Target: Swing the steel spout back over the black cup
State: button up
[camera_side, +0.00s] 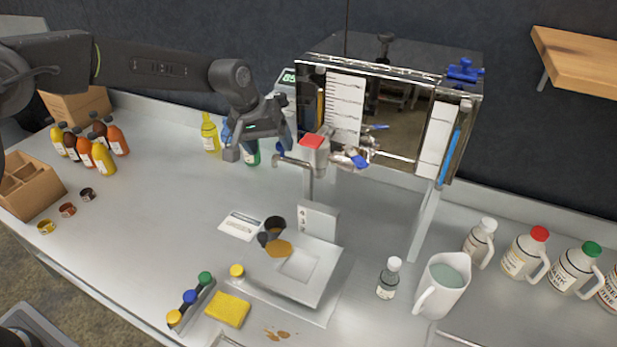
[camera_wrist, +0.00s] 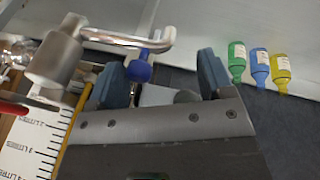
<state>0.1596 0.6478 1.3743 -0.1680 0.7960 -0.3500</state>
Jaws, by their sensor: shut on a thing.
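The steel spout (camera_side: 292,161) is a bent tube under the red-capped tap (camera_side: 313,143). It points left in the side view, with its end behind the cup and not over it. In the wrist view the spout (camera_wrist: 125,39) crosses the upper left, and its blue knob (camera_wrist: 139,71) shows between my fingers, against the left one. My gripper (camera_side: 256,148) is at the spout's free end, shut on the knob; contact with the other finger is unclear in the wrist view (camera_wrist: 165,80).
The steel tank (camera_side: 400,110) stands behind the tap. A yellow bottle (camera_side: 210,135) and a green bottle (camera_side: 253,155) are close behind my gripper. A grey scale-like plate (camera_side: 300,265) lies in front. A jug (camera_side: 442,285) stands at right. The bench left of the cup is mostly clear.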

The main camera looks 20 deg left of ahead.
jog(key=shift+a+f, duration=0.2)
jog(key=shift+a, duration=0.05)
jog(key=shift+v, duration=1.15)
jog(key=shift+c, duration=0.2)
jog(key=shift+r, duration=0.4)
jog(key=c, duration=0.4)
jog(key=shift+v, duration=1.15)
jog(key=shift+s+d, duration=0.1)
